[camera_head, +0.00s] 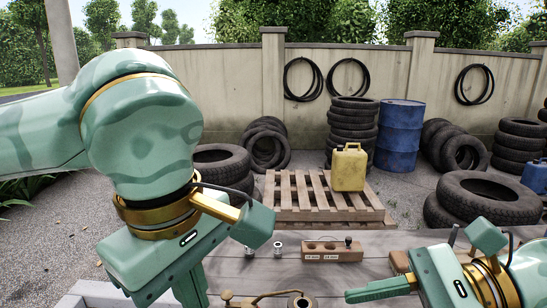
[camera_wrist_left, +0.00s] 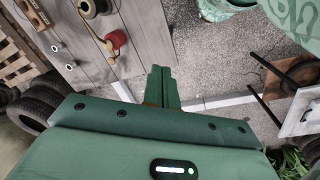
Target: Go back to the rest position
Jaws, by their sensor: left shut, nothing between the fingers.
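My left gripper (camera_head: 190,292) points down in the head view, above the near left part of the grey plank table top (camera_head: 390,241). Its fingertips run out of the bottom edge there. In the left wrist view its two fingers (camera_wrist_left: 161,86) lie together, shut and empty, clear of the objects on the table. My right gripper (camera_head: 352,296) lies low at the right in the head view, pointing left over the table's near part. Its fingers overlap from this side, so its opening cannot be told.
A wooden block with holes (camera_head: 333,251) and two small metal fittings (camera_head: 250,251) (camera_head: 278,249) stand on the table. A brass lever (camera_head: 262,297) lies nearer. A red-handled item (camera_wrist_left: 117,38) shows in the wrist view. A pallet (camera_head: 285,212) with a yellow can (camera_head: 349,170) stands beyond.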

